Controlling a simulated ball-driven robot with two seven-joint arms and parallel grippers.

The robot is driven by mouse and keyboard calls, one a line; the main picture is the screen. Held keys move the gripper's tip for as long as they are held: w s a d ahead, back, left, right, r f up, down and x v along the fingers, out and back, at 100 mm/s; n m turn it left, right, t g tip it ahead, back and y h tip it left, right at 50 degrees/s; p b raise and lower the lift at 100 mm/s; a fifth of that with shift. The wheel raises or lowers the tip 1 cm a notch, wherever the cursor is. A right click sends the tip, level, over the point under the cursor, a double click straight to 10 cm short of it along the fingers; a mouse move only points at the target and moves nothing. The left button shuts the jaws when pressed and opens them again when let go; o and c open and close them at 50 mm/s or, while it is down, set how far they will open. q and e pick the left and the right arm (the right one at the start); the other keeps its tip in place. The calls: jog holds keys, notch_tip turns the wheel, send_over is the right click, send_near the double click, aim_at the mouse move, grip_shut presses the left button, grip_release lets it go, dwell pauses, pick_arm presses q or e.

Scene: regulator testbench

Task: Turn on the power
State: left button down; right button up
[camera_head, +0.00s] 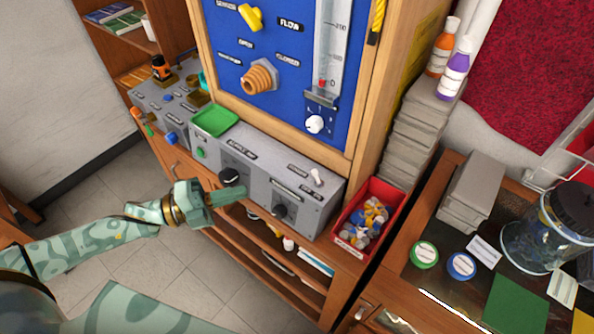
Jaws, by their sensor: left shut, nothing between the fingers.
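A long grey control box (262,163) stands on the wooden bench below the blue panel. On it are a black knob (230,175) near the left, a second dark knob (282,211) lower right, a white toggle switch (317,176) at the right end and a small green button (200,153) at the left end. Their labels are too small to read. My left gripper (237,194) is shut and empty, just in front of the box and below the black knob. I cannot tell whether it touches the box. My right gripper is not in view.
The blue panel (270,50) carries a yellow knob (250,16), a brass fitting (258,79) and a flow tube (329,50). A red bin (347,235) of small parts stands right of the box. Open floor lies left.

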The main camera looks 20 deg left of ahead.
aim_at(298, 185)
pick_arm(q)
jog(key=shift+w+f, duration=0.1)
jog(key=p+x, duration=0.1)
jog(key=x, duration=1.3)
jog(key=shift+a, duration=0.1)
jog(key=shift+p, duration=0.4)
